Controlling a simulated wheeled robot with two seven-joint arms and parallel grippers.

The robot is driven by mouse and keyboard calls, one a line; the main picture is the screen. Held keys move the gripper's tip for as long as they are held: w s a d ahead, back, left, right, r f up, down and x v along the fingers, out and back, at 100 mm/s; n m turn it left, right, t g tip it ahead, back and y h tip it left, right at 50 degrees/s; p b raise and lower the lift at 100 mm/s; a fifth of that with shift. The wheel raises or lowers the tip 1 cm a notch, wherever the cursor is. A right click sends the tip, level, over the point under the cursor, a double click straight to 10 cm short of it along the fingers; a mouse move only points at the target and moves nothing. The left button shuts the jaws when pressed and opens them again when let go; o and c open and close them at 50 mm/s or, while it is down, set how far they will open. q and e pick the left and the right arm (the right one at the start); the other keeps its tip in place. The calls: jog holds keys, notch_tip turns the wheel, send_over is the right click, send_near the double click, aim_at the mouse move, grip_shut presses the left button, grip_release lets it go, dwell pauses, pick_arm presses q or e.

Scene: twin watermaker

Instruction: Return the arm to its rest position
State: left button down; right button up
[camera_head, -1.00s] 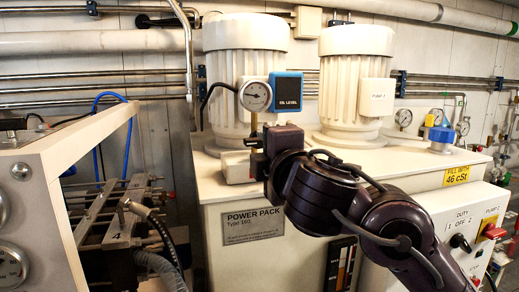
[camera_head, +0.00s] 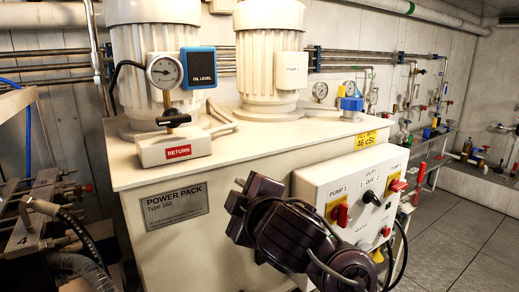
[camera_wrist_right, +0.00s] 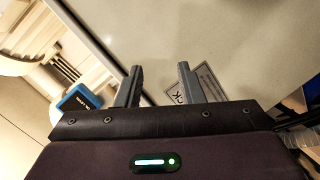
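My right arm reaches in from the lower right in the head view, folded low in front of the power pack cabinet (camera_head: 150,240). Its dark gripper (camera_head: 239,190) is near the front face, right of the POWER PACK plate (camera_head: 176,209) and left of the pump control box (camera_head: 330,190). In the right wrist view the gripper's two fingers (camera_wrist_right: 159,85) are apart, with nothing between them. The plate shows partly behind the right finger. Whether the arm touches the cabinet cannot be told. My left gripper is not in view.
The RETURN block (camera_head: 176,148) with its black handle (camera_head: 173,119) stands on the cabinet top, below the gauge (camera_head: 164,71) and blue oil level box (camera_head: 198,67). Hoses (camera_head: 85,240) are at left. Open floor (camera_head: 450,230) lies at right.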

jog(key=s+d+f+m+g+h, duration=0.1)
jog(key=s+d+f+m+g, duration=0.15)
jog(key=d+f, duration=0.4)
jog(key=s+d+f+m+g+h, duration=0.1)
jog(key=s+d+f+m+h, duration=0.2)
jog(key=f, duration=0.6)
jog(key=s+d+f+m+g, duration=0.1)
jog(key=s+d+f+m, duration=0.1)
jog(key=d+f+m, duration=0.45)
jog(key=s+d+f+m+g+h, duration=0.1)
jog(key=s+d+f+m+g, duration=0.2)
jog(key=s+f, duration=0.45)
jog(key=s+d+f+g+h, duration=0.25)
jog(key=s+d+f, duration=0.35)
jog(key=s, duration=0.3)
notch_tip(320, 180, down, 30)
jog(key=s+g, duration=0.2)
jog(key=s+d+f, duration=0.3)
jog(key=s+f, duration=1.4)
jog(key=s, duration=0.2)
jog(key=shift+s+f+g+y, duration=0.15)
jog(key=shift+f+g+y, duration=0.2)
jog(key=shift+f+g, duration=0.05)
jog(key=shift+d, duration=0.1)
jog(key=shift+c, duration=0.4)
